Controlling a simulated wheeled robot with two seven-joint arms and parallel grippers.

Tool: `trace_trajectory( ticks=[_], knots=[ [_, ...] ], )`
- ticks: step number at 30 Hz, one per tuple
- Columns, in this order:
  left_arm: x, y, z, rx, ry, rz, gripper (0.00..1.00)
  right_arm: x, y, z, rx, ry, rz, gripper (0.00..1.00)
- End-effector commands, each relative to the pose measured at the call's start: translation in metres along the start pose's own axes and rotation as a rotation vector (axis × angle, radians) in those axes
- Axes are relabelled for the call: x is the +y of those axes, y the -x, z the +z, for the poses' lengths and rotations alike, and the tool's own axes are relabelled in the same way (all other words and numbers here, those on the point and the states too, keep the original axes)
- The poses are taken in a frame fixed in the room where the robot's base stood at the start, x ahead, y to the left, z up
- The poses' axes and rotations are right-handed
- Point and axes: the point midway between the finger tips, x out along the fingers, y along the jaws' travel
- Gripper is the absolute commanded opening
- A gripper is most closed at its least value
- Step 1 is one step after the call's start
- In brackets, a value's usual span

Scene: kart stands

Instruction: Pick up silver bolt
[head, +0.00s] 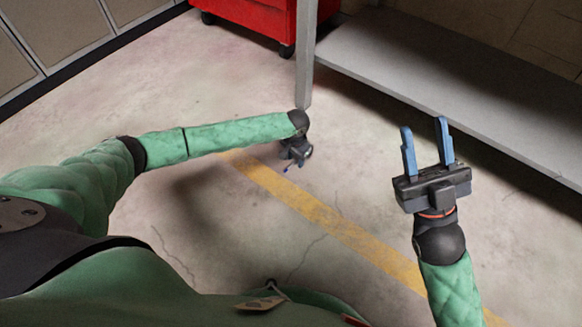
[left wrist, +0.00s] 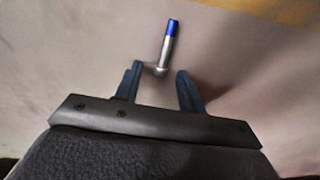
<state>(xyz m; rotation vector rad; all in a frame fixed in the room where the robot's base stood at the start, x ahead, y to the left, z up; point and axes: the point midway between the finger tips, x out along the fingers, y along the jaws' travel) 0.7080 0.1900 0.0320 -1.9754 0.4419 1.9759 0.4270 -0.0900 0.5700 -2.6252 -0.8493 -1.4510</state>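The silver bolt (left wrist: 165,48) has a blue end and shows in the left wrist view just beyond my left gripper (left wrist: 158,78). The bolt points away from me, and its head is near the tip of the left-hand finger. The two fingers stand apart with a gap between them. I cannot tell whether the bolt touches a finger or rests on the floor. In the head view my left gripper (head: 288,167) is low over the concrete floor, small and partly hidden by its wrist. My right gripper (head: 425,130) is open and empty, its blue fingers well apart.
A yellow floor stripe (head: 320,215) runs diagonally past my left gripper. A grey shelf (head: 450,90) with an upright post (head: 306,60) stands at the upper right. A red wheeled cabinet (head: 255,20) is at the back. The floor at centre left is clear.

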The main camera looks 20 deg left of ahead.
Motion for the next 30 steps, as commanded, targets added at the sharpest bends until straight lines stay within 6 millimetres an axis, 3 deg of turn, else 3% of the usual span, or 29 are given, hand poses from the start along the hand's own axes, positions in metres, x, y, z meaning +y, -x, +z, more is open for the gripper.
trace_trajectory(
  ticks=[5, 11, 23, 30],
  knots=[
    [0.0, 0.001, 0.0, 0.0, 0.0, 0.0, 0.4, 0.0, 0.0, 0.0, 0.0, 0.0, 0.0, 0.39],
    [0.0, 0.001, 0.0, 0.0, 0.0, 0.0, 0.01, 0.0, 0.0, 0.0, 0.0, -0.001, 0.001, 0.39],
    [0.0, 0.004, 0.0, 0.0, 0.0, 0.0, 0.0, 0.0, -0.002, -0.003, 0.005, 0.0, 0.001, 0.39],
    [0.0, 0.025, 0.0, 0.0, 0.0, 0.001, 0.0, -0.009, -0.003, -0.025, 0.058, -0.018, 0.061, 0.39]
  ],
)
